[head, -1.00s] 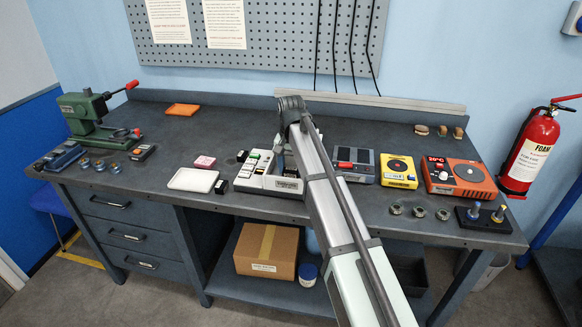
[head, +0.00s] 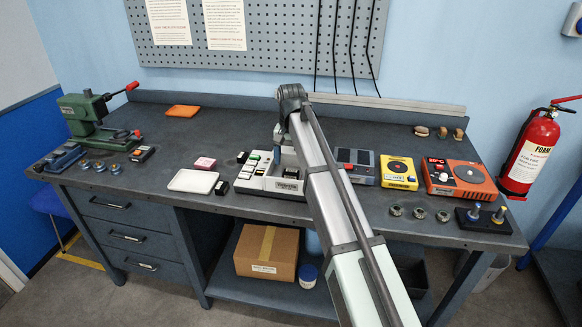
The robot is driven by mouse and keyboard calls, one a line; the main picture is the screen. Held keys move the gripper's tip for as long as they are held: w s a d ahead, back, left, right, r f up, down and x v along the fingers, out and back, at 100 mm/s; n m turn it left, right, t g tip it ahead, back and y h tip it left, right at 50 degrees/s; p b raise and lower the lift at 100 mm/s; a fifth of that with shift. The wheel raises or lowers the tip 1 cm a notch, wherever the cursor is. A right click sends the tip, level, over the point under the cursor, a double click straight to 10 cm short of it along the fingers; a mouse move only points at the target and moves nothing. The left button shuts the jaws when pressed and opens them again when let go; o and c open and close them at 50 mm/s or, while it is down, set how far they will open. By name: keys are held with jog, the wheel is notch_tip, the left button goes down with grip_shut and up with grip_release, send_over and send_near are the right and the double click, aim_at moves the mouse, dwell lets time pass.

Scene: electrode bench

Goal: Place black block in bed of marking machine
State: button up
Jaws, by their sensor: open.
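A small black block (head: 221,187) with a pale edge sits on the bench just right of the white tray. My gripper (head: 278,133) shows only in part, above the bench behind the white block holder, far right of the green machine. My arm hides most of it, including its fingertips. No block shows in it.
A grey device (head: 355,160), yellow device (head: 398,171) and orange device (head: 458,179) stand right.

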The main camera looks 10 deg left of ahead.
aim_at(291, 172)
notch_tip(291, 172, up, 8)
jog(key=shift+r, duration=0.15)
jog(key=shift+c, duration=0.3)
dwell(0.8)
